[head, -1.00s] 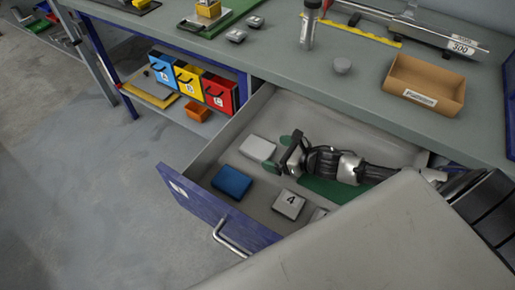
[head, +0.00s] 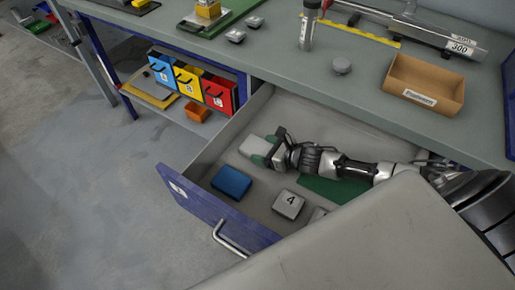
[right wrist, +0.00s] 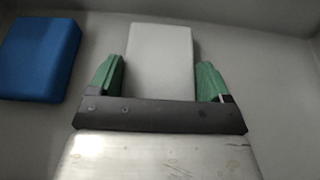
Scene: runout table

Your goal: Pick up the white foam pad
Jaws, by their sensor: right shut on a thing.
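The white foam pad (head: 252,147) lies in the open drawer (head: 330,130), near its left wall. It also shows in the right wrist view (right wrist: 160,45) as a pale block running away between the green fingers. My right gripper (head: 265,150) is low in the drawer and shut on the near part of the pad, one finger on each side. The pad's near end is hidden behind the gripper's dark palm bar. I cannot tell whether the pad is clear of the drawer floor. My left gripper is not in view.
A blue block (head: 231,182) lies beside the pad, and a grey block marked 4 (head: 288,204) is nearer the drawer front. A green mat (head: 335,190) lies under my arm. The drawer front (head: 215,215) and worktop edge (head: 300,100) bound the space.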

